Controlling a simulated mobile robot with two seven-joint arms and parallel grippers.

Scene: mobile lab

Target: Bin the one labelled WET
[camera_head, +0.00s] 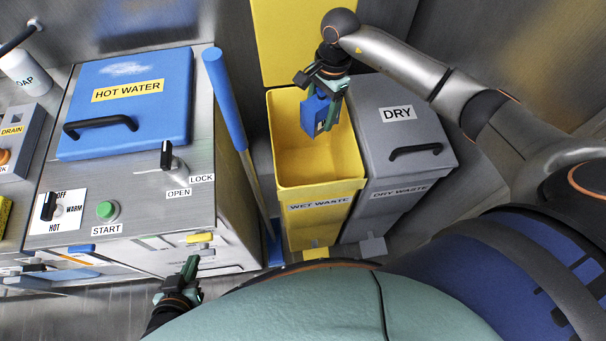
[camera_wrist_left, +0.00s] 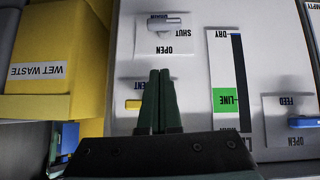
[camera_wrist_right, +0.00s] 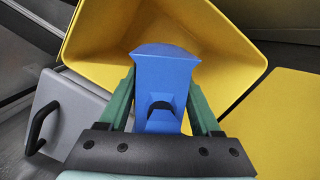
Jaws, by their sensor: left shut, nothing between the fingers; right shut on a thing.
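The yellow bin labelled WET WASTE (camera_head: 318,205) stands open, with its yellow lid (camera_head: 292,40) raised behind it. My right gripper (camera_head: 325,95) is shut on a blue object (camera_head: 316,111) and holds it over the bin's opening. In the right wrist view the blue object (camera_wrist_right: 165,75) sits between the green fingers, with the open yellow bin (camera_wrist_right: 215,35) beyond it. No label can be read on the object. My left gripper (camera_head: 190,268) is shut and empty in front of the metal unit. Its closed fingers (camera_wrist_left: 160,95) show in the left wrist view.
The grey DRY WASTE bin (camera_head: 385,140) stands closed, right of the yellow bin. At left is a metal unit with a blue HOT WATER lid (camera_head: 130,100), a lever and a green START button (camera_head: 106,210). A blue pole (camera_head: 225,95) stands between the unit and the yellow bin.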

